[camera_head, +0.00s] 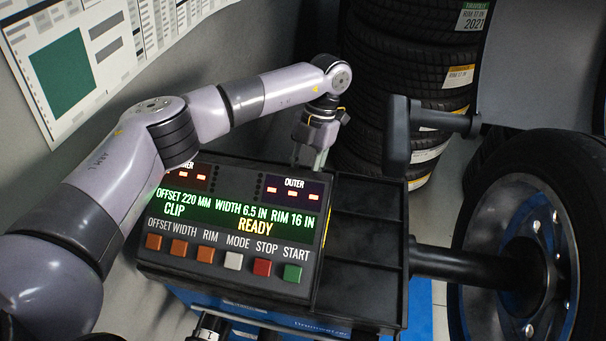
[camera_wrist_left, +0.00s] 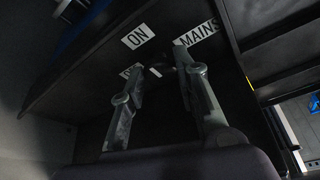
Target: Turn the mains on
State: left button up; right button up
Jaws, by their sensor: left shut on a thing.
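My left gripper (camera_head: 318,146) reaches down behind the balancer's control panel (camera_head: 232,225) in the head view. In the left wrist view the fingers of my left gripper (camera_wrist_left: 160,75) are closed around a small dark mains switch (camera_wrist_left: 158,71) with a white mark. A MAINS label (camera_wrist_left: 197,35) and an ON label (camera_wrist_left: 138,37) sit beyond the fingertips. Another white label (camera_wrist_left: 128,72) is partly hidden by a finger. The switch's exact setting is hard to tell. The panel display (camera_head: 237,213) is lit and reads READY.
A wheel (camera_head: 535,245) is on the balancer shaft (camera_head: 460,265) at the right. Stacked tyres (camera_head: 400,60) stand behind. A dark arm with a block-shaped head (camera_head: 397,135) stands close right of my left gripper. Empty black trays (camera_head: 365,235) lie beside the panel.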

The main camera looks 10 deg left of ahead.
dwell(0.3)
pick_arm(q)
jog(key=o, duration=1.2)
pick_arm(e)
jog(key=shift+d, duration=0.1)
pick_arm(q)
jog(key=v, duration=1.2)
jog(key=shift+r, duration=0.1)
